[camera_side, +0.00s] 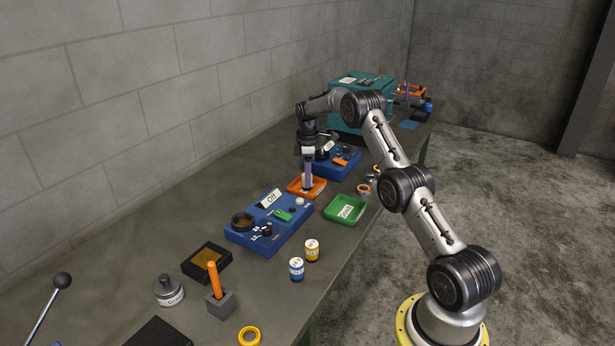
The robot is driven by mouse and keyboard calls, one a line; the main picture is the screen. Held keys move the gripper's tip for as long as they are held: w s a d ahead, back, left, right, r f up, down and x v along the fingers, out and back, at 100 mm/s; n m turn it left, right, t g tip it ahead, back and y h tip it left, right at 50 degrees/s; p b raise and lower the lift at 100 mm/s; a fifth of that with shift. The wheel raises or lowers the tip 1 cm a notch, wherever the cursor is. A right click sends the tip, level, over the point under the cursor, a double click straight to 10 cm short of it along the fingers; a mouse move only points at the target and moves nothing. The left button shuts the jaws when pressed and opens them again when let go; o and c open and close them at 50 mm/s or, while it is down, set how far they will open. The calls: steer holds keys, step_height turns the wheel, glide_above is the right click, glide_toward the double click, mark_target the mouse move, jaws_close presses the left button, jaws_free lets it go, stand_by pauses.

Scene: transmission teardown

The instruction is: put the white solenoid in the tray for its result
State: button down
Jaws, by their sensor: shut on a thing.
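My gripper (308,158) points straight down over the orange tray (293,190), toward the back of the bench. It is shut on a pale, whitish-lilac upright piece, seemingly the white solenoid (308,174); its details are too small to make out. The piece's lower end is at or just above the tray floor; I cannot tell whether it touches. The green tray (331,213), with a label that seems to read "Good", lies to the right and nearer. Any label in the orange tray is hidden.
A blue tester (291,226) with an "Off" sign stands just in front of the orange tray. Another blue unit (337,172) and a teal case (349,113) stand behind. Small blue (296,269) and yellow (312,250) jars stand near the bench edge.

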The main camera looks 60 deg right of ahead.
steer(key=shift+c, duration=2.3)
jaws_free()
